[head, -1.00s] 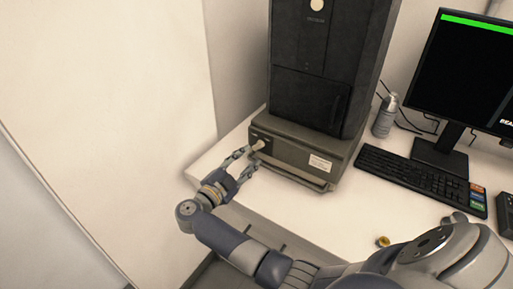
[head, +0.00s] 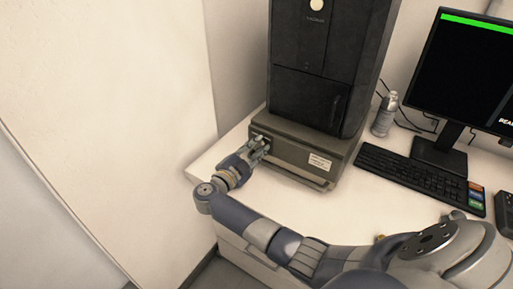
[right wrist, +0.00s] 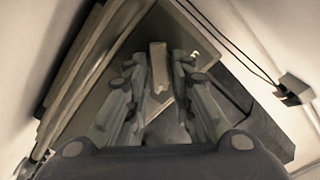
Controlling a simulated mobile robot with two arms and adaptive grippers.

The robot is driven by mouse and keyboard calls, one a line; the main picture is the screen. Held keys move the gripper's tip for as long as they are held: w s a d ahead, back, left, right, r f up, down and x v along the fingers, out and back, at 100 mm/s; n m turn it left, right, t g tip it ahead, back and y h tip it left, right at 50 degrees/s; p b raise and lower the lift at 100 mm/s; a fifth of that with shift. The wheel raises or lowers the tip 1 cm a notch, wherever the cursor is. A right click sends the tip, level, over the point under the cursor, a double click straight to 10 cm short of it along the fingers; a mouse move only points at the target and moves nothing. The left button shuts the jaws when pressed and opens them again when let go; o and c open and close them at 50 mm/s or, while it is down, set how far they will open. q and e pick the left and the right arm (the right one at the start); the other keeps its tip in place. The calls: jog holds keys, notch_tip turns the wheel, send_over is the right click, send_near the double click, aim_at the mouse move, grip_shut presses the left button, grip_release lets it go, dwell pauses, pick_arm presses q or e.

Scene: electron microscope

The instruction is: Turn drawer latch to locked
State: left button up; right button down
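The drawer unit (head: 300,155) is the dark grey box with a white label under the tall black instrument column. In the right wrist view the latch (right wrist: 158,66) is a small pale bar on the dark drawer front. My right gripper (head: 262,143) is at the left end of the drawer front and hides the latch in the head view. In the right wrist view its fingers (right wrist: 159,85) stand on both sides of the latch, with narrow gaps visible, so it looks open around it. My left gripper is not in view.
The black column (head: 318,75) stands on the drawer unit. A keyboard (head: 410,175), a monitor (head: 470,75) and a grey bottle (head: 384,116) are to the right on the white table (head: 300,205). A pale wall panel (head: 110,110) is close on the left.

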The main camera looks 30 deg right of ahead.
jog(key=shift+r+n+p, duration=0.15)
jog(key=shift+n+p, duration=0.35)
jog(key=shift+p, duration=0.4)
jog(key=n+p, duration=0.3)
jog(key=shift+w+a+r+p, duration=0.1)
jog(key=shift+a+p, duration=0.05)
jog(key=shift+p, duration=0.25)
jog(key=n+p, duration=0.2)
jog(key=n, duration=0.2)
jog(key=shift+w+p, duration=0.15)
jog(key=shift+p, duration=0.2)
jog(key=n+p, duration=0.2)
jog(key=n, duration=0.2)
jog(key=shift+w+a, duration=0.1)
jog(key=shift+w, duration=0.1)
jog(key=n, duration=0.4)
jog(key=n+p, duration=0.1)
jog(key=shift+w+f+n, duration=0.2)
jog(key=shift+f+n, duration=0.05)
jog(key=shift+n, duration=0.15)
jog(key=c, duration=1.6)
grip_release()
